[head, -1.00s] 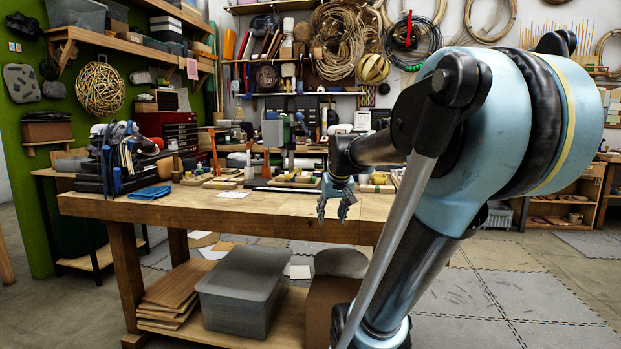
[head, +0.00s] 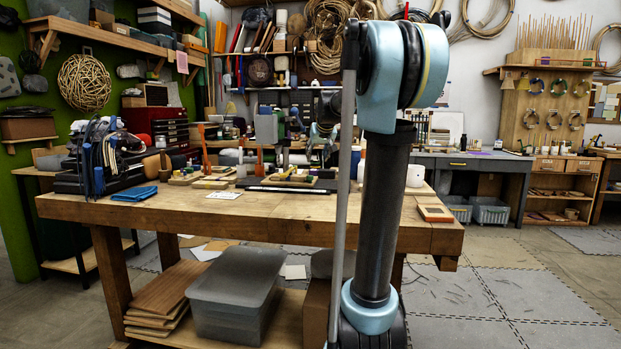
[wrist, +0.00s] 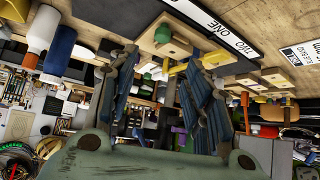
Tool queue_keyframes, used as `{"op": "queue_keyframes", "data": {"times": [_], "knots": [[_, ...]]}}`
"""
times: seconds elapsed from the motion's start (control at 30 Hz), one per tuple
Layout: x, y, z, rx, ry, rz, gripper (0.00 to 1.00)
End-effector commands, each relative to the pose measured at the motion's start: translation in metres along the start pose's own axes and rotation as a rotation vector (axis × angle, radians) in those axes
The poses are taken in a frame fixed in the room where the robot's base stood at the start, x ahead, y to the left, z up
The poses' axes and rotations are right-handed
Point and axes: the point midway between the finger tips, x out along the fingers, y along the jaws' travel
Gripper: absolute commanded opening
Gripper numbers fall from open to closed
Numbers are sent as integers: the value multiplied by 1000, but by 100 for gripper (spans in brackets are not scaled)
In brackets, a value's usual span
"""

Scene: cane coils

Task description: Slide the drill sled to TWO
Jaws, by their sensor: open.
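My gripper (wrist: 163,62) is open in the wrist view, its two blue-grey fingers apart with nothing clearly held between them. Beyond the fingertips lies a black strip (wrist: 205,22) lettered TWO and ONE on the wooden bench.
A blue cloth (head: 134,194) and a rack of tools (head: 98,155) occupy the bench's left end. A small wooden piece (head: 434,213) lies near its right end. The bench's front edge is mostly clear. A grey bin (head: 232,296) sits on the shelf below.

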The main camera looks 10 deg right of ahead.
Motion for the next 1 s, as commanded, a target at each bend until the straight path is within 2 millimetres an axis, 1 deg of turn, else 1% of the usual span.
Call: {"op": "queue_keyframes", "data": {"times": [0.03,0.1,0.6,0.8,1.0], "knots": [[9,-1,0,-1,0,-1,45],[20,-3,0,-2,0,-2,45],[95,-4,0,-4,-1,-3,45],[122,-4,0,-4,-1,-3,45],[142,-4,0,-3,-1,-3,45]]}}
